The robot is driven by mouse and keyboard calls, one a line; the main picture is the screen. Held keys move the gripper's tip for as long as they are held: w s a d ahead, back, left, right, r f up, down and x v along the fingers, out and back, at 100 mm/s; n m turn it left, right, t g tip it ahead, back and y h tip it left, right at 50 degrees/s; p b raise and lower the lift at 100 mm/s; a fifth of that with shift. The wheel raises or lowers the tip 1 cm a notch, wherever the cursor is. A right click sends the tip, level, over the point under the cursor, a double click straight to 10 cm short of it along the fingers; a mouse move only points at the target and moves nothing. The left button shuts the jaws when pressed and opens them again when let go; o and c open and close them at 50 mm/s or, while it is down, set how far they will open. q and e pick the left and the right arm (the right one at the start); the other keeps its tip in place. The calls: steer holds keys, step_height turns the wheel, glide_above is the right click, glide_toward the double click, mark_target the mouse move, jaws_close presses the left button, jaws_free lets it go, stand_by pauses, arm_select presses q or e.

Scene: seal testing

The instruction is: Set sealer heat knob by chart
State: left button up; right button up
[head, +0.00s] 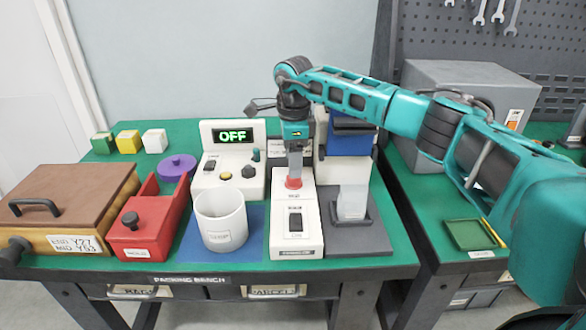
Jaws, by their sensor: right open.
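A white control unit (217,176) stands at the back middle of the green bench, its display (231,135) reading OFF in green. On its face are a dark switch (210,163), a yellow button (225,176), a black round knob (248,172) and a small green-topped part (255,155). My right gripper (294,172) points down just above or on a red button (293,183) on a long white box (310,225). It is open and holds nothing that I can see. A card with dark print behind my gripper is mostly hidden. My left gripper is out of view.
A white cup (221,221) stands on a blue mat in front of the unit. A red tray (145,225), purple lid (177,166) and labelled wooden box (90,195) are left. A blue-and-white machine (350,140) and clear container (352,203) are right. My right arm spans the right side.

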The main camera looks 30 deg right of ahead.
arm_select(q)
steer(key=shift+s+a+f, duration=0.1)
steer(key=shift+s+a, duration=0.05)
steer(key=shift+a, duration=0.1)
arm_select(e)
step_height(320, 180, up, 9)
steer(key=shift+s+f, duration=0.15)
steer(key=shift+s, duration=0.05)
steer(key=shift+a, duration=0.1)
